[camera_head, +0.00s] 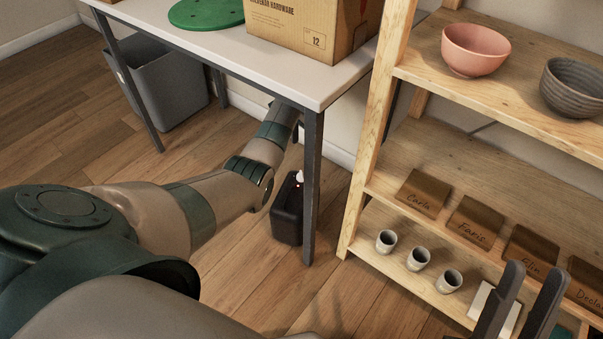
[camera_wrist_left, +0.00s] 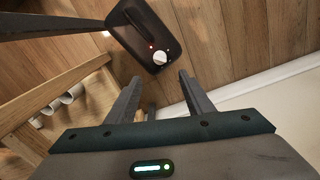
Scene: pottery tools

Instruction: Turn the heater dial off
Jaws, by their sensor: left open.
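The heater (camera_head: 288,213) is a dark upright box on the floor beside a table leg. Its white dial (camera_head: 299,176) is on top, with a small red light by it. In the left wrist view the heater (camera_wrist_left: 130,22) is at the top, and the dial (camera_wrist_left: 160,58) has a small red light next to it. My left gripper (camera_wrist_left: 157,80) is open and empty, with the dial just beyond and between its fingertips, apart from them. In the head view the table hides it. My right gripper (camera_head: 537,271) is open and empty before the shelf.
The white table (camera_head: 200,44) stands over my left forearm, its dark leg (camera_head: 313,190) close to the heater. A wooden shelf (camera_head: 376,130) at right holds bowls, named blocks and cups (camera_head: 419,257). A grey bin (camera_head: 165,90) stands under the table. Floor left of the heater is clear.

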